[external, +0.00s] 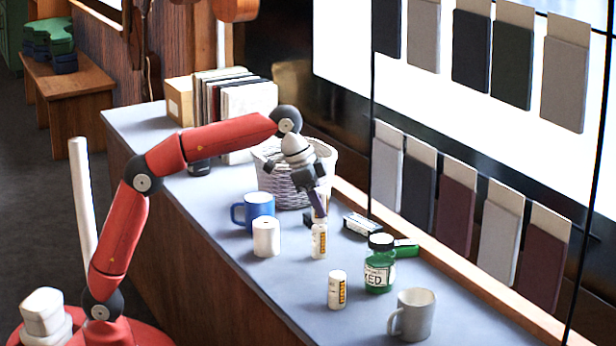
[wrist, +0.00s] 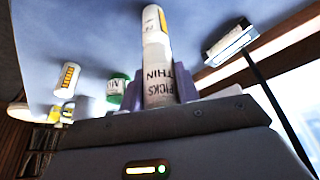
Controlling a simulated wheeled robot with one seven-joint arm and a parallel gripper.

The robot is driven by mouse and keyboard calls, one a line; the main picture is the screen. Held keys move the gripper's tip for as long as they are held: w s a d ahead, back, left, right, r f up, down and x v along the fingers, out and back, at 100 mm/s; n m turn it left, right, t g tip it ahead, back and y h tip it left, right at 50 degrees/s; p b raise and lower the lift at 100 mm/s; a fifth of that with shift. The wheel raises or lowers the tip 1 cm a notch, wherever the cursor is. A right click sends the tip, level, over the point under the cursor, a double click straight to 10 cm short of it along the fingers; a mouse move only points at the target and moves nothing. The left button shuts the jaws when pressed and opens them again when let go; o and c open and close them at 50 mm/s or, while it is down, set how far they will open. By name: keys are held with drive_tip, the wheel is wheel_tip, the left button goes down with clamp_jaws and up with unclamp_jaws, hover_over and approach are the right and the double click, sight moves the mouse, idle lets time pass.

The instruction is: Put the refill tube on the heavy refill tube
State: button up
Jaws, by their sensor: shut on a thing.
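My gripper (external: 319,212) is shut on a white refill tube, which shows in the wrist view (wrist: 158,86) with the words "PICKS THIN". A white tube with a yellow label (external: 319,242) stands upright on the grey-blue counter directly below the gripper; it also shows in the wrist view (wrist: 154,22), in line with the held tube. The two tubes look end to end, but I cannot tell whether they touch. A second yellow-labelled white tube (external: 337,290) stands nearer the front and shows in the wrist view (wrist: 67,78). I cannot tell which standing tube is the heavy one.
A small black-and-white box (external: 361,226) lies behind. A white cylinder (external: 266,238), blue mug (external: 252,210) and white basket (external: 325,165) are left and behind.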

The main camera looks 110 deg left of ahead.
drive_tip(key=shift+f, duration=0.5)
drive_tip(key=shift+f, duration=0.1)
drive_tip(key=o, duration=1)
drive_tip(key=shift+c, duration=0.2)
drive_tip(key=a+p+v, duration=0.1)
drive_tip(key=p+v, duration=0.3)
drive_tip(key=v, duration=0.8)
drive_tip(key=s+d+f, duration=0.5)
drive_tip(key=s+d, duration=0.5)
drive_tip(key=d, duration=0.2)
drive_tip(key=s+d+f+m, duration=0.1)
drive_tip(key=s+d+f, duration=0.3)
drive_tip(key=s+f, duration=0.4)
drive_tip(key=s+d+f+t, duration=0.1)
drive_tip(key=s+d+f, duration=0.3)
drive_tip(key=s+f, duration=0.3)
wheel_tip(320, 180, down, 4)
drive_tip(key=shift+s+f+m+h, duration=0.1)
drive_tip(key=shift+s+m+h, duration=0.2)
drive_tip(key=shift+s+m, duration=0.1)
drive_tip(key=shift+d, duration=0.1)
